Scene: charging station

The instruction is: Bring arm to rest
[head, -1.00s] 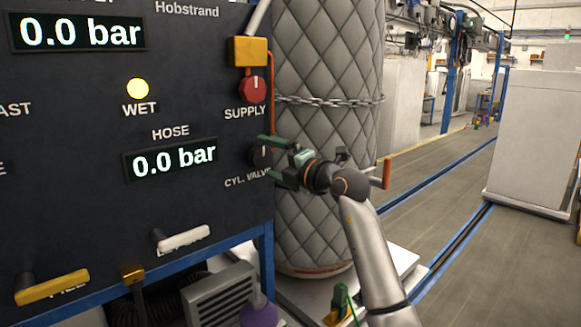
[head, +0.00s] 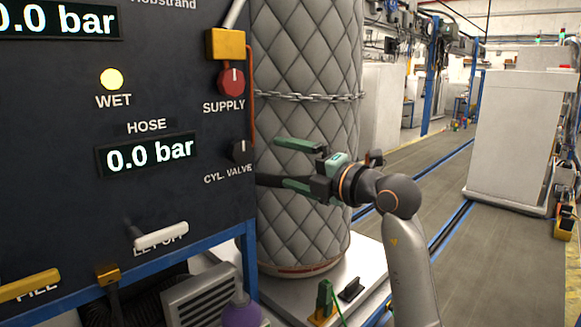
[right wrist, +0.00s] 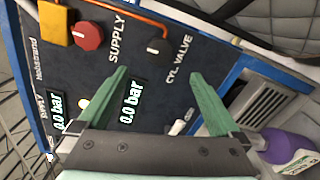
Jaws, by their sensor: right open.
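My right gripper (head: 280,163) is open and empty in the head view. It points left, in front of the grey quilted cylinder and just right of the dark control panel (head: 60,165). Its green fingers also show spread apart in the right wrist view (right wrist: 160,88), with the panel beyond them. The black CYL. VALVE knob (head: 240,151) is left of the fingertips and apart from them. It also shows in the right wrist view (right wrist: 158,46). The red SUPPLY knob (head: 231,81) is above it. My left gripper is not in view.
The quilted cylinder (head: 305,60) stands behind my right gripper, with a chain (head: 310,96) around it. White LET OFF (head: 160,236) and yellow FILL (head: 30,285) handles stick out of the panel. A purple object (head: 241,312) is below. Open floor (head: 430,180) lies to the right.

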